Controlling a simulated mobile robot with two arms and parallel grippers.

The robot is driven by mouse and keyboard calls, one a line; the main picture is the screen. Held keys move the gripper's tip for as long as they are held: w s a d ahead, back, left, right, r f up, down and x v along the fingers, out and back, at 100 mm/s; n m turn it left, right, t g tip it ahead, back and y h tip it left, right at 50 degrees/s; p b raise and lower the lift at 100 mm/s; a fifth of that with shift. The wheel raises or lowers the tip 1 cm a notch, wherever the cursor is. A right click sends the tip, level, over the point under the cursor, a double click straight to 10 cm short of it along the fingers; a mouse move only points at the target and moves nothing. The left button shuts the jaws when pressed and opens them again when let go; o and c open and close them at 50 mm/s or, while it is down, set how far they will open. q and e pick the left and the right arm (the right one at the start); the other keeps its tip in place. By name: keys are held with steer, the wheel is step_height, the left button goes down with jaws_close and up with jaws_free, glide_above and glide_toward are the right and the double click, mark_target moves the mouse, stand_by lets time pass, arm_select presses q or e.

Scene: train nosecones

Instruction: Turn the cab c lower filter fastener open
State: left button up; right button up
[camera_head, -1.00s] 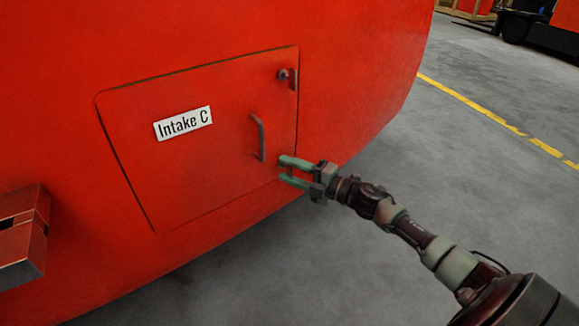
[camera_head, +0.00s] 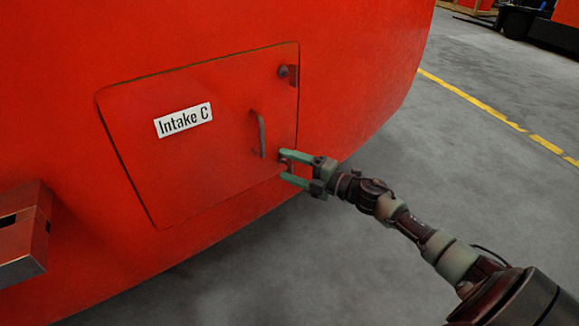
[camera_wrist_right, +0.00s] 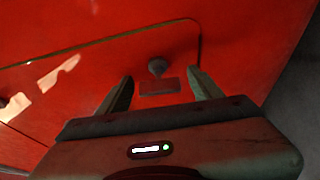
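The red intake panel (camera_head: 185,165) labelled "Intake C" lies flat in the red body. Its lower fastener, a dark round knob (camera_wrist_right: 157,66) above a small rectangular plate (camera_wrist_right: 160,86), shows in the right wrist view near the panel's corner. In the head view the fingers mostly cover it. My right gripper (camera_head: 284,165) is open at the panel's lower right corner. In the right wrist view its two fingers (camera_wrist_right: 160,76) stand on either side of the fastener, with gaps between them and it. My left gripper is out of view.
The upper fastener (camera_head: 283,71) is at the panel's upper right corner. A curved handle (camera_head: 260,135) sticks out between the two fasteners. A red box-like part (camera_head: 25,235) juts out at lower left.

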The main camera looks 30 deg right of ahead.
steer(key=shift+s, duration=0.1)
steer(key=shift+s+d, duration=0.25)
steer(key=shift+s, duration=0.05)
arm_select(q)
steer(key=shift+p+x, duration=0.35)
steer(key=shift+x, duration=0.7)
arm_select(e)
steer(key=v, duration=0.6)
steer(key=shift+s, duration=0.4)
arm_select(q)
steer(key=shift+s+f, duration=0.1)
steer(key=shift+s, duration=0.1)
arm_select(e)
steer(key=shift+d, duration=0.15)
